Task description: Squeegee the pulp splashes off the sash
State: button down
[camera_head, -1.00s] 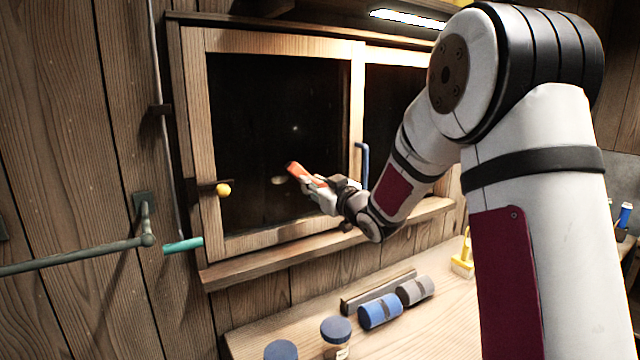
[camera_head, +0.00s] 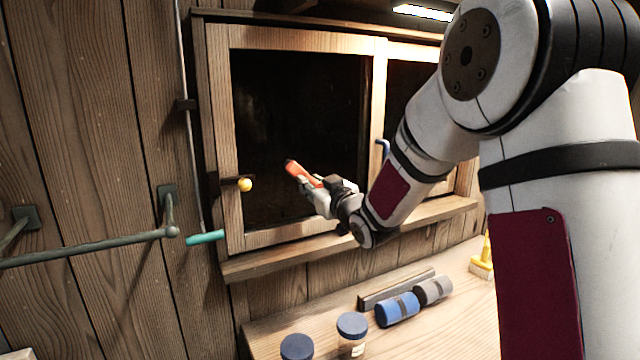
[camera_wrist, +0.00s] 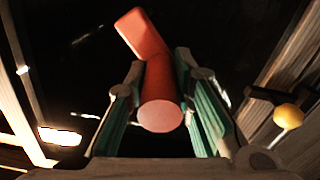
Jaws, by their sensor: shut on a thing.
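The sash is a wood-framed window with a dark pane (camera_head: 290,110), left of the middle in the head view. My gripper (camera_head: 312,188) is in front of the pane's lower part, shut on an orange-red handled tool (camera_head: 296,170), which seems to be the squeegee. In the wrist view the tool (camera_wrist: 155,70) sits between the green finger pads, its round end towards the camera and its flat end pointing away. Whether it touches the glass I cannot tell. Faint pale marks (camera_wrist: 88,35) show on the dark pane in the wrist view; splashes or reflections, I cannot tell.
A yellow knob (camera_head: 245,185) sticks out at the sash's left stile, and also shows in the wrist view (camera_wrist: 288,116). A teal-ended rod (camera_head: 205,237) and a wall rail (camera_head: 90,250) are at left. Below, the bench holds jars (camera_head: 352,326) and blue and grey rolls (camera_head: 397,309).

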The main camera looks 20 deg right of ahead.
jog(key=w+d+r, duration=0.1)
jog(key=w+d, duration=0.1)
jog(key=d, duration=0.7)
jog(key=shift+d+r+p, duration=0.15)
jog(key=shift+d+p, duration=0.25)
dwell(1.4)
jog(key=shift+s, duration=0.15)
jog(key=shift+s+d+p, duration=0.2)
jog(key=shift+s+p, duration=0.4)
jog(key=shift+s, duration=0.35)
jog(key=shift+s+d+p, duration=0.15)
jog(key=shift+s+p, duration=0.4)
jog(key=shift+s, duration=0.4)
jog(key=shift+s+d+p, duration=0.2)
jog(key=shift+s+p, duration=0.4)
jog(key=shift+s, duration=0.35)
jog(key=shift+s, duration=0.1)
jog(key=s+p, duration=0.1)
jog(key=s, duration=0.1)
jog(key=shift+s+d+p, duration=0.3)
jog(key=shift+s+p, duration=0.05)
jog(key=shift+s, duration=0.05)
